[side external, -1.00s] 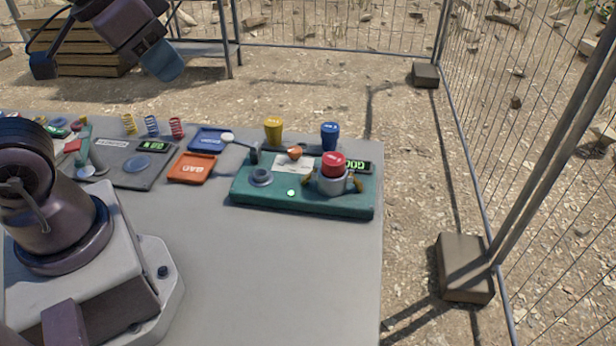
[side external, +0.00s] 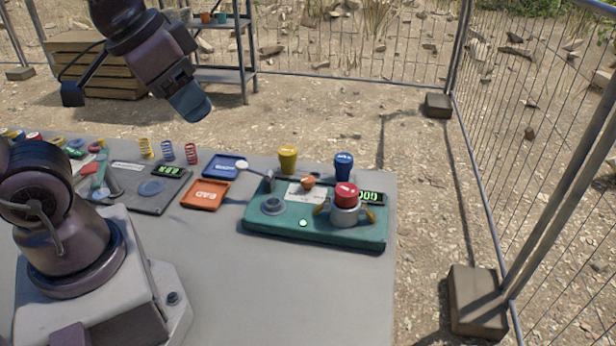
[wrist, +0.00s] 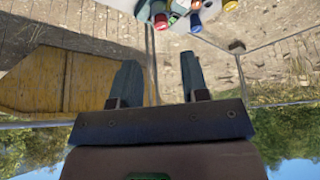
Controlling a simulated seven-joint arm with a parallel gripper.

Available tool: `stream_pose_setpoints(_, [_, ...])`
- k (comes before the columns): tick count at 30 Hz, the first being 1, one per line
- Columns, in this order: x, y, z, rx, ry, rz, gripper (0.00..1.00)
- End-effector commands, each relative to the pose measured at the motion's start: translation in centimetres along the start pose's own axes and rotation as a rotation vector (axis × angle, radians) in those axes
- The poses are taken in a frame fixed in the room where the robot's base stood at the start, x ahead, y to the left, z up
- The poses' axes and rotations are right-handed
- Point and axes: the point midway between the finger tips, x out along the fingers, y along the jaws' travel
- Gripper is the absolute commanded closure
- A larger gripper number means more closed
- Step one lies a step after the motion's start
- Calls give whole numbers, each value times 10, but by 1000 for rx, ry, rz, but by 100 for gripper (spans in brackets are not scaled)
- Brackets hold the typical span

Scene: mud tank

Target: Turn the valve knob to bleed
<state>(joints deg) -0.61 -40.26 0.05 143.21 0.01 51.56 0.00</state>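A teal-green test unit (side external: 315,237) sits on the table. It carries a grey round knob (side external: 272,205) at its left, an orange knob (side external: 308,182) near a white label, a red-topped grey cup (side external: 346,205) and a green-digit display (side external: 370,198). I cannot tell for sure which knob is the valve knob, and its markings are too small to read. My gripper (side external: 192,104) hangs high above the table's back edge, left of the unit and touching nothing. In the wrist view my gripper (wrist: 158,62) has two fingers wide apart with nothing between them.
Yellow (side external: 287,159) and blue (side external: 343,165) cups stand behind the unit. An orange tray (side external: 205,196) and a blue tray (side external: 219,166) lie left of it. A dark scale (side external: 142,185) and several coloured springs are further left. The front table is clear; wire fencing stands beyond.

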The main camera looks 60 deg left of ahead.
Motion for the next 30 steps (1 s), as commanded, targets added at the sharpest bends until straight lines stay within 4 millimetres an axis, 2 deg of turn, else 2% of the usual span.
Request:
stream_pose_setpoints(1, [9,-2,0,-10,-45,-2,47])
stream_pose_setpoints(2, [13,-3,-2,-16,-69,-3,40])
stream_pose_setpoints(8, [53,-18,-35,-47,-233,-4,40])
stream_pose_setpoints(14, [107,-39,-72,26,-360,16,40])
stream_pose_setpoints(18, [155,-58,-94,124,-431,42,40])
stream_pose_setpoints(24, [225,-86,-114,313,-493,94,40])
stream_pose_setpoints(28, [258,-99,-129,476,-490,128,40])
stream_pose_setpoints(30, [261,-103,-144,569,-458,137,40])
